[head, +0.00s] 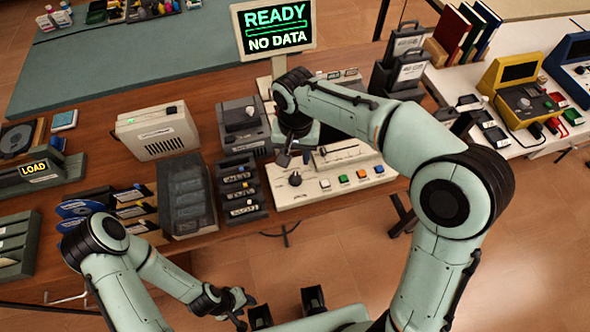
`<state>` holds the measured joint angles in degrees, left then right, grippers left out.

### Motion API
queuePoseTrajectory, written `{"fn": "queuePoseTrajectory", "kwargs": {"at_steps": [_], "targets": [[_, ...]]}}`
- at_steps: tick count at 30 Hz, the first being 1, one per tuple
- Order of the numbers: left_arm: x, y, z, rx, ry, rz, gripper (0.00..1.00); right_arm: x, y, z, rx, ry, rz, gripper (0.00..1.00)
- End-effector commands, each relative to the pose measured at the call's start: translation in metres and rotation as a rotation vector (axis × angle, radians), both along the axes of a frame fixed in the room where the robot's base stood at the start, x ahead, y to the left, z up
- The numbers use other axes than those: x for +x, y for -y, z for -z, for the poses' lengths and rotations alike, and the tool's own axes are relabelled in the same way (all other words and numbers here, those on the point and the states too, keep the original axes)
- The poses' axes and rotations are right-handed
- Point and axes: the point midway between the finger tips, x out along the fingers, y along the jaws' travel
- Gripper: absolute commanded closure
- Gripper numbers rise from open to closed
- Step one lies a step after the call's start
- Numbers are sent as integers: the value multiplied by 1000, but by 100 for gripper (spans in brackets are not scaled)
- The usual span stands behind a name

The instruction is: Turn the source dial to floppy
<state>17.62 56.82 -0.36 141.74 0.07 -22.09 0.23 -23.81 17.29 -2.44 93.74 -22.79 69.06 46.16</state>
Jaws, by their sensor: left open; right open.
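A cream control console (378,172) stands at the front of the wooden table. A black round dial (295,179) sits at its front left; its labels and pointer setting are too small to read. My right gripper (294,158) is over the console's left part, pointing down, just behind the dial in the picture. It is open and appears empty; I cannot tell whether it touches anything. My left gripper (238,308) is low in front of the table, open and empty. The monitor (274,28) behind the console reads "READY" and "NO DATA".
Coloured buttons (343,179) line the console's front edge, right of the dial. A small dark rack (241,190) and a grey box (186,194) stand to its left. A cream drive (157,131) and a grey unit (241,125) are behind. A yellow device (521,92) is at right.

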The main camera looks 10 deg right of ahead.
Motion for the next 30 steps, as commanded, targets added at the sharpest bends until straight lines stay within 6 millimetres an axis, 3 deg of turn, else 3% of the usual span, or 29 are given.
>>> {"fn": "queuePoseTrajectory", "kwargs": {"at_steps": [6,12,18,26,27,30], "targets": [[-3,0,8,0,-3,0,57,-1,1,51,-3,-5,1,58],[-4,0,10,0,-4,0,57,0,1,83,-2,-5,1,58],[-5,0,11,0,-4,0,57,0,0,96,0,-1,0,58],[-5,0,11,0,-4,0,57,0,0,97,0,-1,0,58],[-5,0,11,0,-4,0,57,0,0,97,0,-1,0,62],[-5,0,11,0,-4,0,57,0,0,97,0,-1,0,94]]}}
